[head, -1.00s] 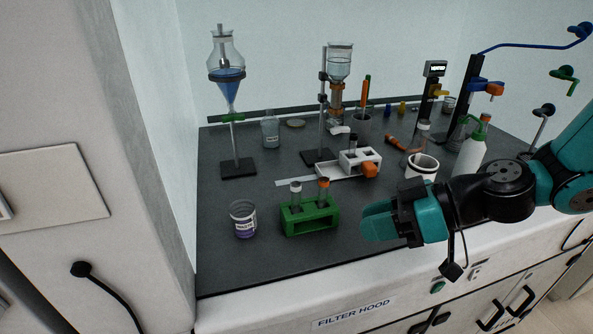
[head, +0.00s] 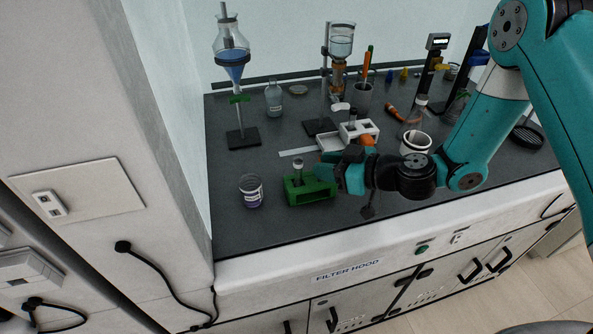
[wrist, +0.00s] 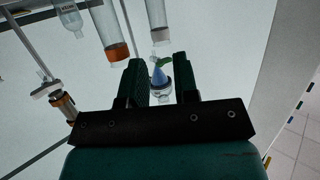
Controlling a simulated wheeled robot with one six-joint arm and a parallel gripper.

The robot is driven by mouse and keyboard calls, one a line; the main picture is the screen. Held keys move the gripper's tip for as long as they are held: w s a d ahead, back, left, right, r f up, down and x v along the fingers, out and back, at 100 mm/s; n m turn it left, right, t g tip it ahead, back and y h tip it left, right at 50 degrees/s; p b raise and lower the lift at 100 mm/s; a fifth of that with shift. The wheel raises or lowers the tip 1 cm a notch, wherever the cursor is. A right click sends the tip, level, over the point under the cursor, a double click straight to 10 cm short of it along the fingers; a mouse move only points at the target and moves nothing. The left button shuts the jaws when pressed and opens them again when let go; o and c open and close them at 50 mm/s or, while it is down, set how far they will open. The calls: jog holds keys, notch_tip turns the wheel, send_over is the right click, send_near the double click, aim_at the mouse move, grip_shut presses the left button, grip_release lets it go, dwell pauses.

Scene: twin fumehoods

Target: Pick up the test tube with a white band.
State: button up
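The test tube with a white band (head: 298,166) stands upright in the green rack (head: 308,193) at the front of the bench. In the wrist view, which looks upside down, this tube (wrist: 156,16) is just beyond my fingertips, roughly in line with the gap. A tube with an orange band (wrist: 108,35) is beside it; my gripper hides it in the head view. My gripper (head: 322,172) is at the right side of the rack. Its two green fingers (wrist: 159,64) are open with nothing held between them.
A labelled jar (head: 251,191) stands left of the rack. A white rack (head: 371,130) is behind it, and a white mug-like vessel (head: 412,145) stands to the right. A stand with a blue-filled funnel (head: 232,62) is at the back left. The bench front is clear.

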aim_at(302, 162)
jog(key=p+x, duration=0.2)
jog(key=x, duration=0.1)
jog(key=p+x, duration=0.1)
jog(key=shift+w+a+r+p, duration=0.2)
jog(key=shift+a+p, duration=0.1)
jog(key=shift+a, duration=0.15)
jog(key=shift+w+a+f, duration=0.1)
jog(key=shift+a+f, duration=0.1)
grip_shut()
